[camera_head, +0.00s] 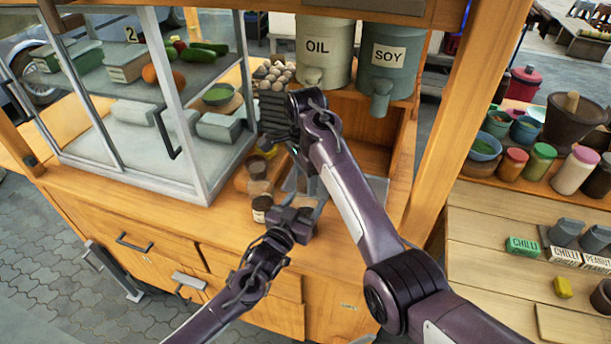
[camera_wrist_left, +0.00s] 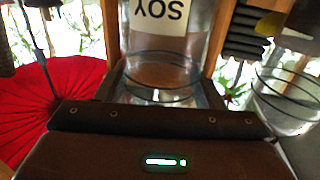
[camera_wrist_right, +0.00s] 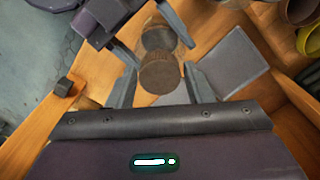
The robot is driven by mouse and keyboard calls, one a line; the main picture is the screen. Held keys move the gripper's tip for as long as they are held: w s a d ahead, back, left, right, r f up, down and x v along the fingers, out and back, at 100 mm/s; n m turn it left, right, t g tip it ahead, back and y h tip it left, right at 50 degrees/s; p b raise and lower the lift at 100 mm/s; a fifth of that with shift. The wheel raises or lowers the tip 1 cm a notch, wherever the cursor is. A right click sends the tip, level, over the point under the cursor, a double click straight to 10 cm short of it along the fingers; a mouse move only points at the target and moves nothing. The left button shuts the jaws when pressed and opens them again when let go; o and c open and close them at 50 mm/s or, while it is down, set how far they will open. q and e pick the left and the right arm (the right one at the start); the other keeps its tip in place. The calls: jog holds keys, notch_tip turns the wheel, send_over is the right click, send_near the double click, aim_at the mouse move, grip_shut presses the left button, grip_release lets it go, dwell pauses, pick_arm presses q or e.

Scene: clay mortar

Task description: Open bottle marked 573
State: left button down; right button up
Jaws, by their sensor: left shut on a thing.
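My left gripper (camera_head: 312,205) comes in from the lower left, low over the wooden counter. In the right wrist view the left gripper's fingers (camera_wrist_right: 150,36) close around a dark bottle (camera_wrist_right: 157,40) with a round brown cap (camera_wrist_right: 160,76). My right gripper (camera_wrist_right: 160,88) is open, with one finger on either side of the cap and small gaps beside it. No number 573 can be read.
Other small dark bottles (camera_head: 260,206) stand just left of the grippers. A glass display case (camera_head: 150,110) is at left. OIL (camera_head: 323,65) and SOY (camera_head: 391,75) dispensers stand behind. A grey tray (camera_wrist_right: 232,65) lies beside the bottle. Jars and bowls stand on the right table (camera_head: 480,235).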

jog(key=c, duration=0.6)
jog(key=n, duration=0.2)
jog(key=shift+n, duration=0.4)
jog(key=shift+c, duration=0.2)
jog(key=n, duration=1.1)
jog(key=shift+w+r, duration=0.1)
jog(key=o, duration=1.1)
